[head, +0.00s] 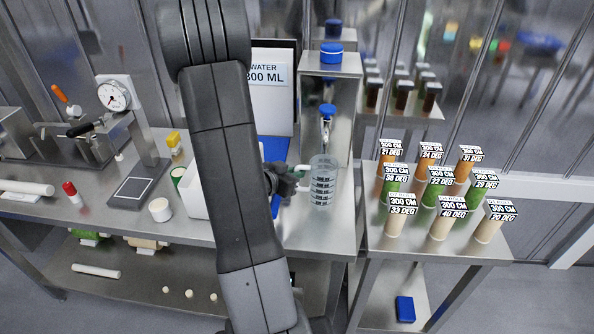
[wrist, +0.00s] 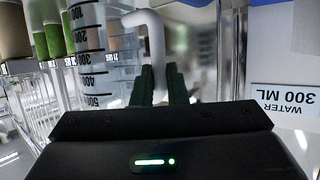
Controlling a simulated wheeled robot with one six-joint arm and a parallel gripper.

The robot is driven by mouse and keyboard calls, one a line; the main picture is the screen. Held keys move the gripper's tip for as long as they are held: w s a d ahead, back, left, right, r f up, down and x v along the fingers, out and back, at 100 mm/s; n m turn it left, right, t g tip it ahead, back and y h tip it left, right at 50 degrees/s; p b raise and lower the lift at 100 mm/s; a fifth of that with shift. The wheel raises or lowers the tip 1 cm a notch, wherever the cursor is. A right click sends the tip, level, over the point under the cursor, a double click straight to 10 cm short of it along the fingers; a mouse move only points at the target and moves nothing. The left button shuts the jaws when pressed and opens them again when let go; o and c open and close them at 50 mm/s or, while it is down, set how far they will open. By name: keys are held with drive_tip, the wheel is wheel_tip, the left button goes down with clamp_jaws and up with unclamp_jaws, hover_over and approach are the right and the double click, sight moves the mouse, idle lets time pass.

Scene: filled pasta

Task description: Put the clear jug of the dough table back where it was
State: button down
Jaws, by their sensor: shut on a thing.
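The clear jug (head: 322,180) is a transparent measuring jug with dark graduation marks. It is at the right end of the steel dough table (head: 300,238), and I cannot tell whether its base touches the top. My gripper (head: 298,180) is at its left side, shut on its pale handle. In the wrist view the jug (wrist: 88,60) fills the upper left with its marks upside down, and the handle (wrist: 152,40) runs down between the dark fingertips of my gripper (wrist: 160,85). The jug looks empty.
A sign reading "WATER 300 ML" (head: 268,85) stands behind, beside a steel cabinet with a blue-capped tap (head: 327,112). A blue mat (head: 276,150) is left of the jug. Several labelled cylinders (head: 440,190) stand on a separate table to the right. A dial gauge (head: 114,97) stands left.

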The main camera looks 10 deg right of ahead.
drive_tip(key=w+d+f+b, duration=0.1)
drive_tip(key=w+f+b, duration=0.2)
drive_tip(key=w, duration=0.1)
drive_tip(key=shift+w+d+f, duration=0.2)
drive_tip(key=shift+w+f, duration=0.1)
drive_tip(key=shift+w, duration=0.1)
drive_tip(key=shift+f, duration=0.1)
drive_tip(key=c, duration=1.4)
unclamp_jaws()
drive_tip(key=shift+c, duration=0.2)
drive_tip(key=v, duration=1.2)
drive_tip(key=shift+r+b, duration=0.2)
drive_tip(key=shift+b, duration=0.1)
